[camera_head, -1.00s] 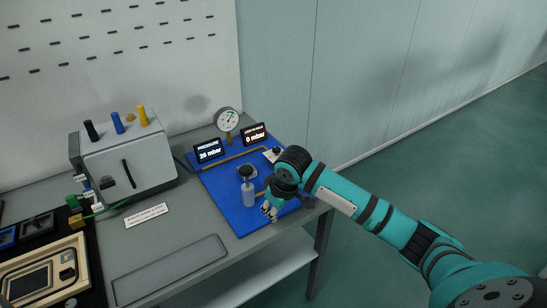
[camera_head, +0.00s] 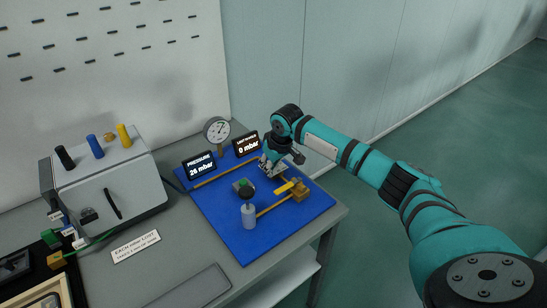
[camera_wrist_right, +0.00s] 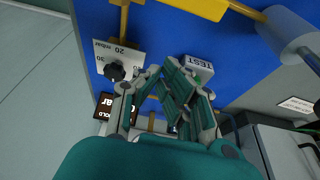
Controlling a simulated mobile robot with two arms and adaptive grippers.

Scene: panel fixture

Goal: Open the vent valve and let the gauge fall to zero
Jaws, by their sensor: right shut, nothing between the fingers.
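The round gauge (camera_head: 217,131) stands at the back of the blue board (camera_head: 240,240); its needle is too small to read. The PRESSURE display (camera_head: 199,164) reads 26 mbar. A brass fitting (camera_head: 299,191) with a yellow lever (camera_head: 284,187) sits at the board's right, joined to a brass pipe; it looks like the vent valve. My right gripper (camera_head: 268,166) is shut and empty, behind the lever and apart from it. In the wrist view its fingers (camera_wrist_right: 172,82) hang between a black knob (camera_wrist_right: 116,71) on a white mbar plate and a TEST box (camera_wrist_right: 197,68). My left gripper is out of view.
A second display (camera_head: 247,144) reads 0 mbar. A grey box (camera_head: 108,192) with coloured posts is at left. The board's front is clear.

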